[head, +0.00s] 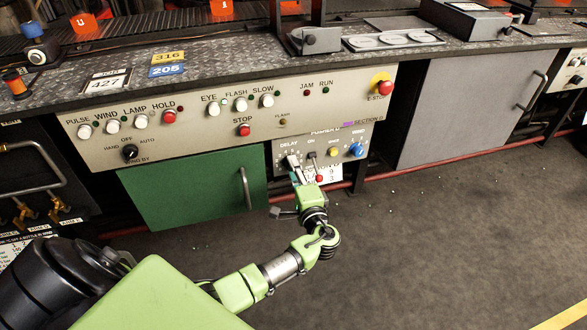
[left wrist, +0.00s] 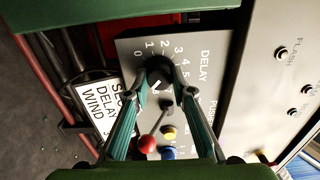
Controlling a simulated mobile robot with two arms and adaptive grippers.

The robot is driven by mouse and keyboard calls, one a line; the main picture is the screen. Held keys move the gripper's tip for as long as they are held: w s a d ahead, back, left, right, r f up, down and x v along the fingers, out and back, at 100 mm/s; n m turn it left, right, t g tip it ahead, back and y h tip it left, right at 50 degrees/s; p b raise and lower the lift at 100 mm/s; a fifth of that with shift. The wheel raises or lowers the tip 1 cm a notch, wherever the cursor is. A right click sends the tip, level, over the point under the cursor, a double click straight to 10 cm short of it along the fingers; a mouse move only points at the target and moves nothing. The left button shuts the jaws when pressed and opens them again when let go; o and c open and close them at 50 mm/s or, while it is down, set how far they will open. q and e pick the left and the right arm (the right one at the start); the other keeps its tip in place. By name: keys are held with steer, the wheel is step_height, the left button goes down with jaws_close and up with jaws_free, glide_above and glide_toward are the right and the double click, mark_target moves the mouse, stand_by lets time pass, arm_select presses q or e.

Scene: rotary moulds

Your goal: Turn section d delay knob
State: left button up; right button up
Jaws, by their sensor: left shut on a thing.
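The section D panel (head: 372,137) hangs below the main control panel in the head view. Its delay knob, black and round, shows in the left wrist view (left wrist: 159,70) beside a printed number scale and the word DELAY. My left gripper (head: 295,168) reaches the panel from below right. In the left wrist view its two teal fingers (left wrist: 160,92) lie on either side of the knob and are shut on it. A small white mark shows on the knob between the fingers; its exact reading is unclear. In the head view the gripper mostly hides the knob. My right gripper is not in view.
Near the knob are a red ball-ended lever (left wrist: 147,143), a yellow knob (head: 333,152) and a blue knob (head: 356,150). A white label (left wrist: 104,108) hangs beside the panel. A green door (head: 190,190) is at left. A red pipe (head: 420,161) runs low; open floor lies right.

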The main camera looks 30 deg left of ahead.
arm_select(q)
steer(key=o, duration=1.1)
steer(key=shift+d, duration=0.1)
steer(key=v, duration=1.1)
steer(key=shift+s+d, duration=0.3)
